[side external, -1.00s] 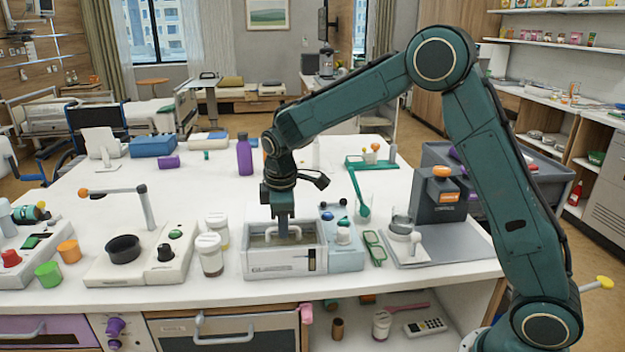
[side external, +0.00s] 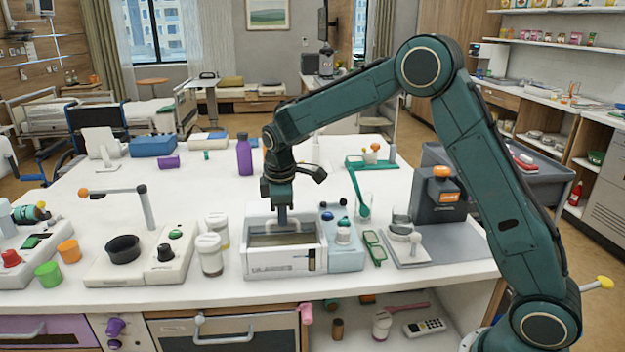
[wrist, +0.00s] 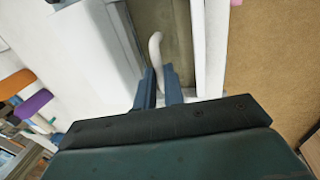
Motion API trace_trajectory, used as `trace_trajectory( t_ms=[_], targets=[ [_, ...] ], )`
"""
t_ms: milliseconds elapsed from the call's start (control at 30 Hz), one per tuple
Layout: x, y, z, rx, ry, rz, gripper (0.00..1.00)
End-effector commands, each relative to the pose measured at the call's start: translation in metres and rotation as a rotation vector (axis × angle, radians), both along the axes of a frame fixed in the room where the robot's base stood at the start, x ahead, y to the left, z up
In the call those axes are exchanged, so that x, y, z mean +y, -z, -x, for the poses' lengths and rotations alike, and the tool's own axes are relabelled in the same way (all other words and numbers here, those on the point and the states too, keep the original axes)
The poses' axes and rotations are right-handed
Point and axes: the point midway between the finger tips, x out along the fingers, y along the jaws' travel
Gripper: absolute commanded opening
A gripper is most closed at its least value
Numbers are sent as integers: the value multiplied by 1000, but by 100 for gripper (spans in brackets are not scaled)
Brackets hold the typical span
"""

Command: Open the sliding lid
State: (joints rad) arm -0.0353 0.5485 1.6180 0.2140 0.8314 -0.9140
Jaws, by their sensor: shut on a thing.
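The box (side external: 272,262) is white with a lettered front and stands near the front edge of the table. Its lid has a white curved handle (wrist: 155,46), which shows in the wrist view between my fingertips. My gripper (side external: 282,221) points down at the box top and is shut on this handle; the wrist view shows both fingers (wrist: 159,82) against it. A brownish surface shows inside the box's white rim in the side view. How far the lid stands open is hard to tell.
A pale blue unit (side external: 344,247) with a knob adjoins the box on the right. White-lidded jars (side external: 210,256) stand close on the left.

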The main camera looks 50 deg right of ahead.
Motion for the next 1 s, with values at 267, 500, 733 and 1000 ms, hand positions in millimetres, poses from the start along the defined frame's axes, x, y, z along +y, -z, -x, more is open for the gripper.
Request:
trace_trajectory(
  t_ms=[267,500,733,1000],
  targets=[
    [-30,-1,-32,-5,1,0,0],
    [-48,-1,-49,-5,-2,0,0],
    [-50,-2,-51,-6,-2,0,0],
    [-50,-2,-51,-5,-2,0,33]
  ],
)
